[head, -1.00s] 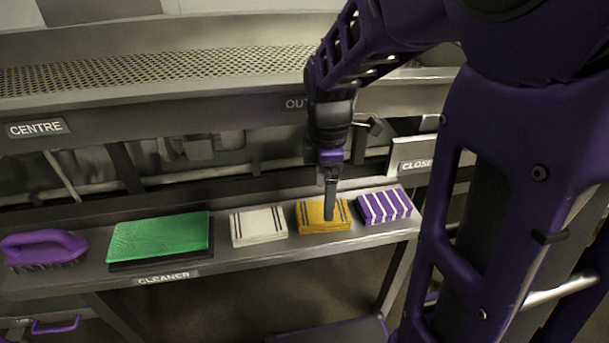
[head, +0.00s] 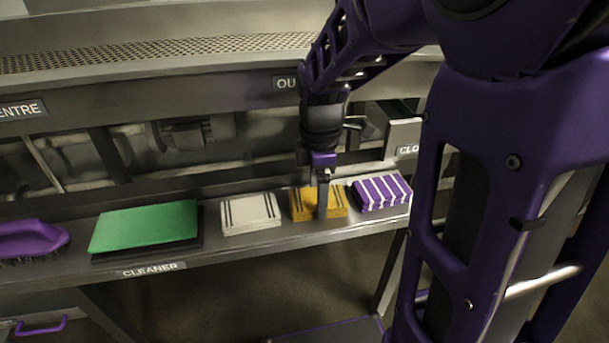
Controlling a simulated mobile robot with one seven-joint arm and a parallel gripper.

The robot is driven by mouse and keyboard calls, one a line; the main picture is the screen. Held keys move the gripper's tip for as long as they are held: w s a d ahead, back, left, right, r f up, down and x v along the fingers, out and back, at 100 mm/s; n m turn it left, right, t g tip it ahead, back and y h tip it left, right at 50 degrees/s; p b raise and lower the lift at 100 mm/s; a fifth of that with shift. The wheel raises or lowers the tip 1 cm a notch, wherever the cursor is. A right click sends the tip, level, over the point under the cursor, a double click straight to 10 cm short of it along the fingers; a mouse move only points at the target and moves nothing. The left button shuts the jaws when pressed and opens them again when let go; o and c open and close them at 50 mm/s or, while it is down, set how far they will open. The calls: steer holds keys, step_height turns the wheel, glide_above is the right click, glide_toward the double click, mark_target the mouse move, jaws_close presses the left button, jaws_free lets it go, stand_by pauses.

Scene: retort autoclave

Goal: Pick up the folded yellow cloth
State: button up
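The folded yellow cloth (head: 336,206) has dark stripes and lies on the metal shelf, between a white cloth and a purple striped cloth. My gripper (head: 322,212) points down over the yellow cloth, with its fingers in front of the cloth's middle. The fingers overlap into one dark bar from this side. I cannot tell the gap between them or whether they touch the cloth. Part of the cloth is hidden behind them.
On the shelf (head: 232,251) lie a white striped cloth (head: 250,213), a purple striped cloth (head: 381,192), a green pad (head: 145,226) on a dark base, and a purple brush (head: 30,240). A perforated metal ledge (head: 150,55) runs behind. A "CLEANER" label (head: 150,270) marks the shelf front.

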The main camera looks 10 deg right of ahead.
steer(key=c, duration=0.4)
step_height(320, 180, up, 10)
steer(key=shift+r+p, duration=0.1)
steer(key=shift+p, duration=1.05)
